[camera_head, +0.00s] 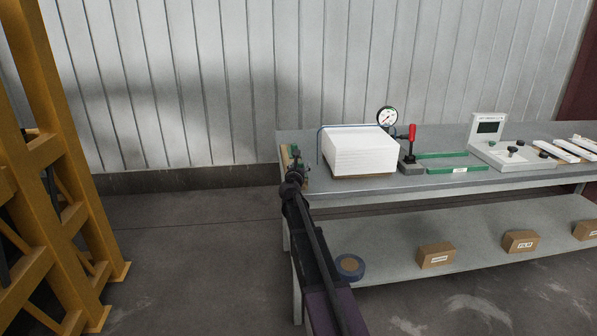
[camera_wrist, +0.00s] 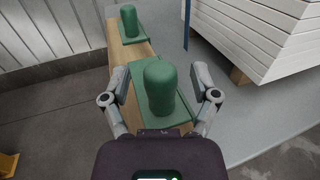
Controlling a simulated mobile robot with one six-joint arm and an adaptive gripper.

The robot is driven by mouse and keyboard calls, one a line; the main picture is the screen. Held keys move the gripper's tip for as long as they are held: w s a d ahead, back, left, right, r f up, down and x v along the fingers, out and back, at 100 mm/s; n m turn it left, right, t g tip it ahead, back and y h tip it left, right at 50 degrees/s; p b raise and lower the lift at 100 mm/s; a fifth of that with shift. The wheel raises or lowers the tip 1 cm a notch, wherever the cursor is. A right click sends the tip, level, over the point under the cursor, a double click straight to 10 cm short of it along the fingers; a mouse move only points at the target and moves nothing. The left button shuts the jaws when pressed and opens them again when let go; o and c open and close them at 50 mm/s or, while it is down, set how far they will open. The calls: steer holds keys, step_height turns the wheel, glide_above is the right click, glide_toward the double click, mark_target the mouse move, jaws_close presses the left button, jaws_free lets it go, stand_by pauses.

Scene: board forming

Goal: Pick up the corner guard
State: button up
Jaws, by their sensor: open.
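A green corner guard (camera_wrist: 160,88), with a rounded upright knob on a flat square base, sits on a wooden strip (camera_wrist: 92,65) in the wrist view. My gripper (camera_wrist: 161,76) is open, with one finger on each side of this knob. I see gaps between the knob and both fingers. A second, similar green piece (camera_wrist: 130,22) stands farther along the strip. In the head view my gripper (camera_head: 296,164) is at the left end of the workbench and hides most of these pieces.
A stack of white boards (camera_head: 360,150) stands on the workbench (camera_head: 400,187), close on the right. A pressure gauge (camera_head: 387,118), a red-handled clamp (camera_head: 411,135) and green rails lie beyond it. The lower shelf (camera_head: 400,262) holds boxes and a tape roll (camera_head: 349,266). A yellow frame (camera_head: 60,150) stands left.

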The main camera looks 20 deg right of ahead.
steer(key=shift+w+d, duration=0.15)
steer(key=shift+w, duration=0.1)
stand_by(0.3)
jaws_close()
